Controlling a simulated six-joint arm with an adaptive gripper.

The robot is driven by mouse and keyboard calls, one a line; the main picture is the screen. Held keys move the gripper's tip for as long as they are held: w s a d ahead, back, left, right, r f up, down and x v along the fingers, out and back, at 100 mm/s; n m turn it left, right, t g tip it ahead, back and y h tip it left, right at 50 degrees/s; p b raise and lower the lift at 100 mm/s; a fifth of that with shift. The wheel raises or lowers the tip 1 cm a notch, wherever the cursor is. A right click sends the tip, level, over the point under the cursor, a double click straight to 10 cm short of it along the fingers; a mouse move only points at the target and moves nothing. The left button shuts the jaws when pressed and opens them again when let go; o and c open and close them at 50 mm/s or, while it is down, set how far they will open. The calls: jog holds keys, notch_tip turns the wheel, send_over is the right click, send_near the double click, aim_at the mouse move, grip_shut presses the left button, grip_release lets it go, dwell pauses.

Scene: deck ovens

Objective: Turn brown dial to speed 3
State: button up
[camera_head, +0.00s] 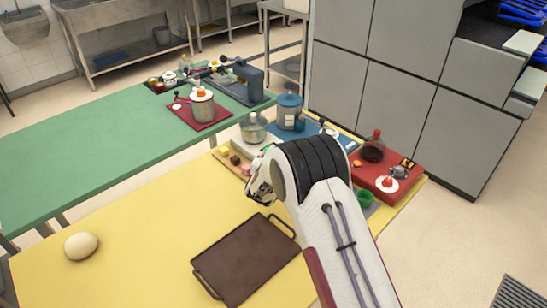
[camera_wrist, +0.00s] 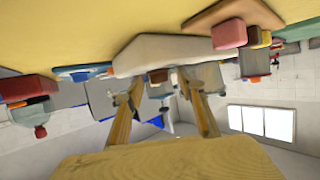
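A brown dial (camera_wrist: 158,76) shows small on the front of a white appliance (camera_wrist: 165,50) in the wrist view, which looks upside down. In the head view the white appliance (camera_head: 244,146), with a clear bowl on top, stands near the far edge of the yellow table; its dial is hidden or too small to make out. My gripper (camera_wrist: 159,80) is open, its two wooden-coloured fingers apart, with the dial between their tips in the picture. I cannot tell whether they touch it. In the head view my gripper (camera_head: 262,187) is in front of the appliance, partly covered by my arm.
A board with coloured blocks (camera_head: 225,155) lies left of the appliance. A blue-lidded blender-like device (camera_head: 290,110) is behind, and a red board (camera_head: 365,176) with items is to the right.

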jog(key=shift+s, duration=0.1)
jog(key=d+v, duration=0.1)
jog(key=v, duration=1)
jog(key=shift+s+a+r, duration=0.15)
jog(key=shift+s+a, duration=0.25)
jog(key=shift+a, duration=0.1)
dwell(0.3)
jog(key=s+d+r+n+g+y, duration=0.15)
jog(key=s+d+r, duration=0.25)
jog(key=s+r, duration=0.4)
jog(key=s+d+r+g+y, duration=0.25)
jog(key=s+r, duration=0.35)
jog(key=r, duration=0.4)
jog(key=s+d+g+h, duration=0.1)
jog(key=s+d, duration=0.3)
jog(key=s, duration=0.6)
jog(key=s+d+g+h, duration=0.1)
jog(key=s+d, duration=0.4)
jog(key=s, duration=0.5)
jog(key=s+d+g, duration=0.1)
jog(key=s+d, duration=0.4)
jog(key=s, duration=0.5)
jog(key=shift+g+h, duration=0.4)
